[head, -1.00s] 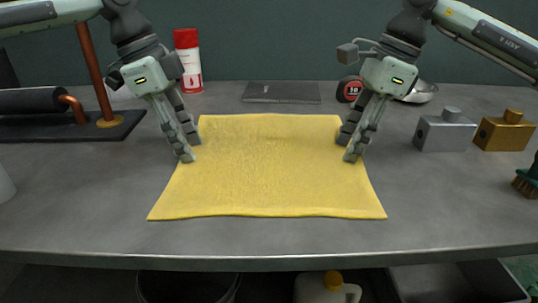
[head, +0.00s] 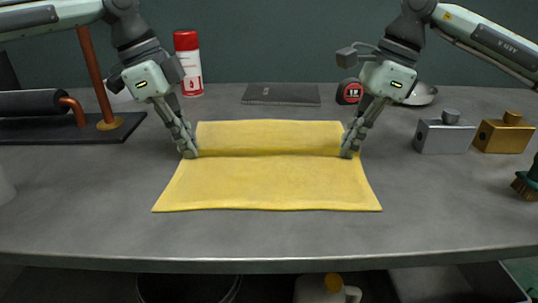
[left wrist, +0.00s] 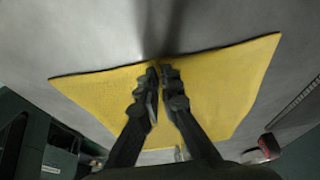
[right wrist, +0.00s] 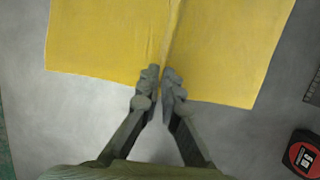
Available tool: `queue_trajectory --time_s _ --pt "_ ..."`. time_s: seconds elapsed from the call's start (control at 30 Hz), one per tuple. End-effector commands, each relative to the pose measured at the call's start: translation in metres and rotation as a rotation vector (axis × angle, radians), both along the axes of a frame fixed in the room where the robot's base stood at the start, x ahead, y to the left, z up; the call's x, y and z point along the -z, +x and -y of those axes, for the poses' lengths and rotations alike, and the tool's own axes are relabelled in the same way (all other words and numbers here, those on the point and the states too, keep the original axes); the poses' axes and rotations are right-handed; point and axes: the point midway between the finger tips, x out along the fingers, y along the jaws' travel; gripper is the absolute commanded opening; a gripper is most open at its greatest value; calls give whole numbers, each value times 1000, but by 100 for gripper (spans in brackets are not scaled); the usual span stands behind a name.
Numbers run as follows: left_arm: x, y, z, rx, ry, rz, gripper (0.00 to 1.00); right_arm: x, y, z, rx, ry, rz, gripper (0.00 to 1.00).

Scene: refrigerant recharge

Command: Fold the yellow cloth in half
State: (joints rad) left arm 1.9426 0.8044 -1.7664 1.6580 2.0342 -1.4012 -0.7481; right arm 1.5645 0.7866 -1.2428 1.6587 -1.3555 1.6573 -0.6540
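The yellow cloth (head: 265,185) lies spread on the grey workbench, with a raised ridge running across it between the two grippers. My left gripper (head: 190,152) has its fingers closed together on the cloth's left edge; the left wrist view shows the fingertips (left wrist: 160,68) pinching the cloth (left wrist: 220,85). My right gripper (head: 348,152) is closed at the right edge, level with the left one. In the right wrist view its fingertips (right wrist: 161,72) are nearly together on the ridge at the edge of the cloth (right wrist: 100,40).
A red-and-white spray can (head: 188,65) stands behind the left gripper. A dark flat plate (head: 281,94) and a tape measure (head: 349,91) lie behind the cloth. Silver (head: 444,133) and brass (head: 503,133) blocks stand right. The bench in front is clear (head: 270,235).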

Motion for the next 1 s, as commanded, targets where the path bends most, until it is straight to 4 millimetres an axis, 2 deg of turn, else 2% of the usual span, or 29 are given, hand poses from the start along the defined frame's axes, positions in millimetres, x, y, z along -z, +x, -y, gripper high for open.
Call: queue_trajectory --time_s 0.33,0.8,1.0 --pt "0 -1 -1 0 4 -4 0 -1 -1 0 0 -3 -4 0" --pt "-42 0 0 -1 2 -1 0 -43 0 0 1 -1 -1 0" --pt "-45 0 0 -1 1 -1 0 -45 0 0 1 -1 -1 0"
